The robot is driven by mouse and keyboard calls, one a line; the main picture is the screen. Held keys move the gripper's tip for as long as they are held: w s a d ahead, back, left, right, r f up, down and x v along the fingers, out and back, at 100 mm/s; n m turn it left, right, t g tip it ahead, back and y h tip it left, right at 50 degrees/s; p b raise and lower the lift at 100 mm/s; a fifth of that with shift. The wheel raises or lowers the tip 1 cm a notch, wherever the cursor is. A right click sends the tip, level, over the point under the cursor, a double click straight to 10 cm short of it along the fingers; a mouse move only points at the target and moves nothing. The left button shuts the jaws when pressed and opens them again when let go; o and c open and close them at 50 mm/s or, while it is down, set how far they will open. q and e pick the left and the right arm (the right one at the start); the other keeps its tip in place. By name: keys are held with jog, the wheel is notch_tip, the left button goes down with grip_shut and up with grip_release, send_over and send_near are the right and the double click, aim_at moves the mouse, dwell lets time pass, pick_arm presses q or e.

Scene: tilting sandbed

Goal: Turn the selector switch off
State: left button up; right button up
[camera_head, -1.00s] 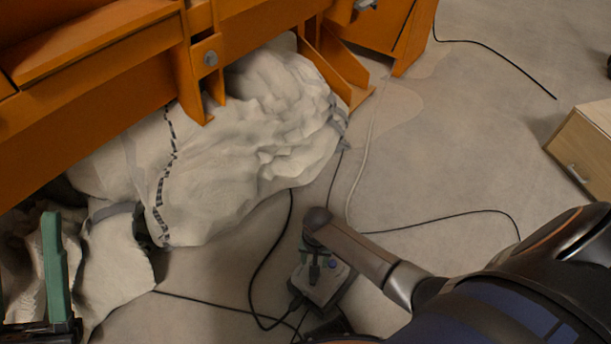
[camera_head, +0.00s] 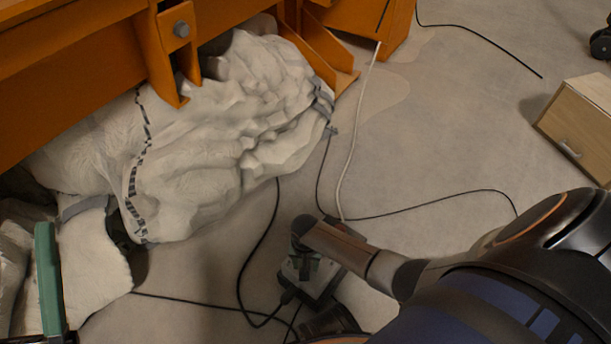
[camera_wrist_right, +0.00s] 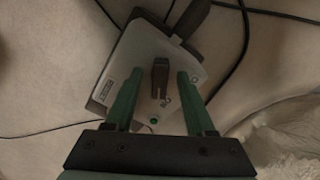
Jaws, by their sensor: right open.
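The selector switch (camera_wrist_right: 160,78) is a dark upright knob on a pale control box (camera_wrist_right: 136,52) with dark sides. The box lies on the floor and also shows in the head view (camera_head: 326,284), partly hidden under my right arm. My right gripper (camera_wrist_right: 159,84) is open, with one green finger on each side of the knob and a visible gap to each. How deep the fingertips reach beside the knob I cannot tell. In the head view my right gripper (camera_head: 305,268) is over the box. My left gripper (camera_head: 48,280) shows only one green finger at the left edge.
Black cables (camera_head: 262,250) run over the floor around the box. A white sheet-covered heap (camera_head: 215,140) lies under an orange steel frame (camera_head: 90,60). A wooden cabinet (camera_head: 580,125) stands at the right. The floor between the heap and cabinet is mostly clear.

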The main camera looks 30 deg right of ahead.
jog(key=shift+c, duration=0.4)
jog(key=shift+f, duration=0.1)
grip_shut()
